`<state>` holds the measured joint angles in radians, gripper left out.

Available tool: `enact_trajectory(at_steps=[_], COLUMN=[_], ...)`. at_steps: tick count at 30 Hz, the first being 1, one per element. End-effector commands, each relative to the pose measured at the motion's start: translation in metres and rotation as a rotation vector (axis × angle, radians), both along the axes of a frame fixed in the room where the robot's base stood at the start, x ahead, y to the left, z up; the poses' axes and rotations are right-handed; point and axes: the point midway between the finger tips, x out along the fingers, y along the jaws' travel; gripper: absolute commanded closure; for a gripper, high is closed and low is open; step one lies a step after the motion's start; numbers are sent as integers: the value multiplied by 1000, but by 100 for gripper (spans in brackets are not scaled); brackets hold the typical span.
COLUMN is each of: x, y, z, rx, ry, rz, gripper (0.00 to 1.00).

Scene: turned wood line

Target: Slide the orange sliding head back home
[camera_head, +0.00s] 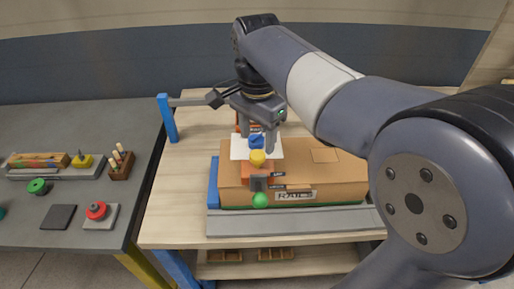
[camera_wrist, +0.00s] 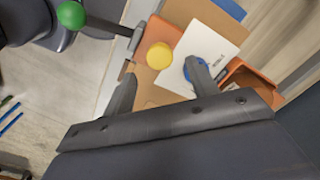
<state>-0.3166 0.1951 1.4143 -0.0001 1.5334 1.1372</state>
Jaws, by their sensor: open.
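The orange sliding head (camera_head: 250,172) sits at the left part of a long cardboard box on the bench. A yellow round knob (camera_head: 257,158) stands on it and also shows in the wrist view (camera_wrist: 159,56). A grey lever with a green ball (camera_head: 260,200) is at its front; the ball is at the upper left of the wrist view (camera_wrist: 71,15). My gripper (camera_head: 257,145) is open and empty above and just behind the yellow knob. In the wrist view the knob lies between and slightly beyond my fingertips (camera_wrist: 161,68); contact cannot be told. My fingers partly hide a blue knob (camera_head: 256,142).
The cardboard box (camera_head: 325,180) stretches right along a grey rail (camera_head: 290,219). A white sheet (camera_head: 239,147) and an orange bin (camera_wrist: 245,78) lie behind the head. A blue post (camera_head: 167,118) stands at the back left. A dark table (camera_head: 70,160) with small parts is at left.

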Motion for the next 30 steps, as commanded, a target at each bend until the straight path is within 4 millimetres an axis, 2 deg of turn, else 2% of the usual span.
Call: enact_trajectory(at_steps=[3, 7, 12, 19, 30], x=[-1, 0, 0, 0, 0], y=[0, 0, 0, 0, 0], z=[-21, -36, -44, -45, -44], rx=[-1, 0, 1, 1, 0], ry=[2, 1, -1, -1, -1], rz=[0, 1, 1, 1, 1], gripper=[45, 45, 45, 45, 74])
